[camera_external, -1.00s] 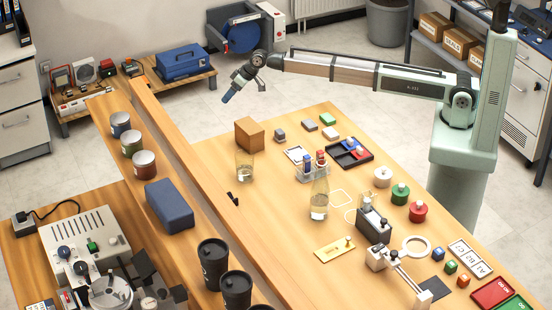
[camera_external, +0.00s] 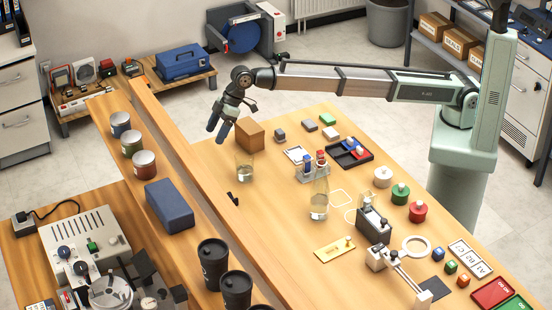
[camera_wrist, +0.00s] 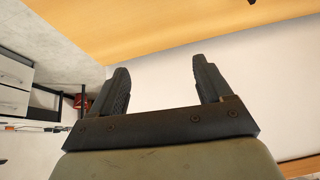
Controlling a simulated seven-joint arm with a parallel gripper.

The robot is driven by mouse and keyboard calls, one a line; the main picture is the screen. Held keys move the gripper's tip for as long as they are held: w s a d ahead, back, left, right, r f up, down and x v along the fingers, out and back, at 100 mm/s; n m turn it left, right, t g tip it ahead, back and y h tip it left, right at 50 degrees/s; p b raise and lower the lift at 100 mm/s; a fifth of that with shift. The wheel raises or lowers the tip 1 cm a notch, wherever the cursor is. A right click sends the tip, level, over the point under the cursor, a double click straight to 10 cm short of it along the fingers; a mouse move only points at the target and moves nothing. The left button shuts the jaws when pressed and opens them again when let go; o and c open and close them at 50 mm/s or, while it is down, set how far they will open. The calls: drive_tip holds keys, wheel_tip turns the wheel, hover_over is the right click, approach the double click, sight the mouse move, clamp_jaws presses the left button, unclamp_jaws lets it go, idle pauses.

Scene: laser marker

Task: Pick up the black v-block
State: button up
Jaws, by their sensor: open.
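A small black piece (camera_external: 232,199), which looks like the black v-block, lies on the bare wood near the long left edge of the main table in the external view. A dark speck at the top edge of the wrist view (camera_wrist: 252,2) may be the same piece. My gripper (camera_external: 215,132) is in the air beyond the table's far left corner, left of the brown wooden cube, with fingers pointing down. It is well apart from the black piece. In the wrist view my gripper (camera_wrist: 162,72) has its two fingers spread with nothing between them.
A flask (camera_external: 319,200) stands farther right. A raised wooden ledge (camera_external: 165,125) runs along the left. The wood around the black piece is clear.

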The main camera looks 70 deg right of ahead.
drive_tip(key=s+a+n+g, duration=0.1)
drive_tip(key=s+a+n, duration=0.2)
drive_tip(key=s+a, duration=0.95)
drive_tip(key=h, duration=0.1)
hover_over(231, 196)
drive_tip(key=s, duration=0.2)
drive_tip(key=f, duration=0.7)
drive_tip(key=shift+w+d+f, duration=0.2)
drive_tip(key=shift+w+d, duration=0.05)
drive_tip(key=shift+d, duration=0.05)
drive_tip(key=shift+s+x, duration=0.2)
drive_tip(key=shift+x, duration=2.65)
drive_tip(key=shift+d+f, duration=0.1)
drive_tip(key=shift+c, duration=0.4)
drive_tip(key=c, duration=1)
